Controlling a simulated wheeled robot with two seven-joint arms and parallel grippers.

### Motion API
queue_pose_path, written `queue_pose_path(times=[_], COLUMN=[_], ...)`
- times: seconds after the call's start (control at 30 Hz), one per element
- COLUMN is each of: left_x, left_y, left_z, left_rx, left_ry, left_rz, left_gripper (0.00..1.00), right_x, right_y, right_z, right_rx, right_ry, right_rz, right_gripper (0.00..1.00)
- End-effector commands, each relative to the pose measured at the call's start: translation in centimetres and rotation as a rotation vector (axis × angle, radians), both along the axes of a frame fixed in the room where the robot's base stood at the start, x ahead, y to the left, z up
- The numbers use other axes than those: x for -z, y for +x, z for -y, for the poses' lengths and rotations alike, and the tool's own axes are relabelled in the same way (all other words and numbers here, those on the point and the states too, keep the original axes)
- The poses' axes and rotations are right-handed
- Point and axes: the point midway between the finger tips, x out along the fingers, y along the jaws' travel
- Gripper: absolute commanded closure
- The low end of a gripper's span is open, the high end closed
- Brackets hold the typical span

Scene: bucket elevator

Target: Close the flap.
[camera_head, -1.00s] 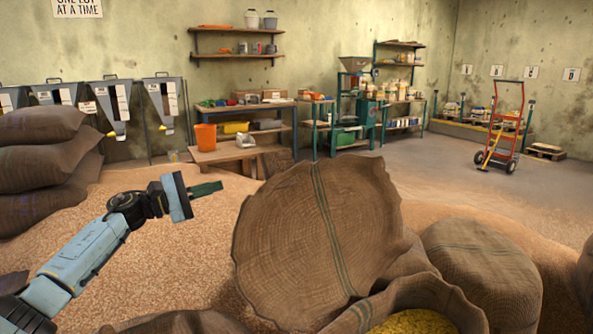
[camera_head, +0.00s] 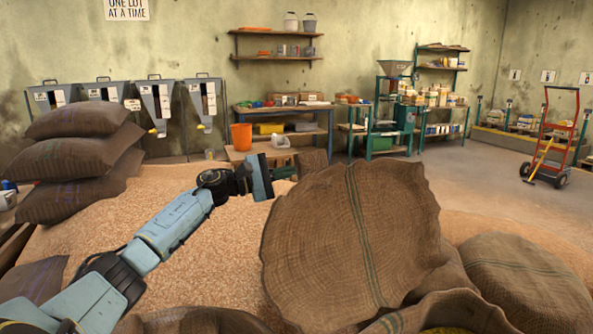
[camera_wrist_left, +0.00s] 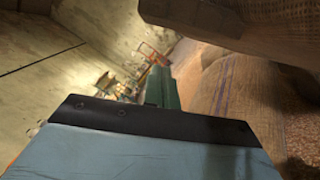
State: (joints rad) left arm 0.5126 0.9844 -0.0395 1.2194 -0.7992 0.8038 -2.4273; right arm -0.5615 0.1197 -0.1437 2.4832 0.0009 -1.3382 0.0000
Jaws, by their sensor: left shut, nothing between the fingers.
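The flap (camera_head: 325,240) is a large rounded piece of brown burlap with green stripes. It stands raised, leaning up from an open sack (camera_head: 450,308) at the bottom edge, where only a sliver of yellow contents shows. My left gripper (camera_head: 285,172) is shut and empty at the flap's upper left edge. Its green fingers also show in the left wrist view (camera_wrist_left: 162,88), beside striped burlap (camera_wrist_left: 208,88). I cannot tell whether the fingertips touch the flap. My right gripper is not in view.
Loose grain (camera_head: 225,240) is heaped left of the flap. Dark stacked sacks (camera_head: 75,155) stand at the left, and a full burlap sack (camera_head: 525,275) at the right. A workbench (camera_head: 285,110) with an orange bucket (camera_head: 241,137) and a red hand truck (camera_head: 556,135) stand farther back.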

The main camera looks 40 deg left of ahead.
Motion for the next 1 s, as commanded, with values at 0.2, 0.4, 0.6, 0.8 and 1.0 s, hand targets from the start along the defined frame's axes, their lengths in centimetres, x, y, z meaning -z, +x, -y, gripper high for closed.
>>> queue_pose_path(times=[0.2,0.4,0.6,0.8,1.0], left_x=[-1.0,-1.5,-1.6,-1.6,-2.0], left_y=[-0.9,-1.2,-1.3,-1.3,-1.0], left_z=[2.1,3.1,3.2,3.2,3.7], left_rx=[0.002,0.001,0.0,0.001,0.003], left_ry=[0.005,0.002,0.001,0.001,0.015], left_rz=[-0.002,-0.002,-0.002,-0.002,0.003], left_gripper=[1.0,1.0,1.0,1.0,1.0], right_x=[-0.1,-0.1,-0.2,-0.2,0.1], right_y=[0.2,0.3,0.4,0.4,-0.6], right_z=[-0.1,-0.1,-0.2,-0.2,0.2], right_rx=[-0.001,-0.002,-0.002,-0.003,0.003], right_ry=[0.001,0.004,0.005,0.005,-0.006], right_rz=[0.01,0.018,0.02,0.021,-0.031], right_gripper=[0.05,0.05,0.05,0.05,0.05])
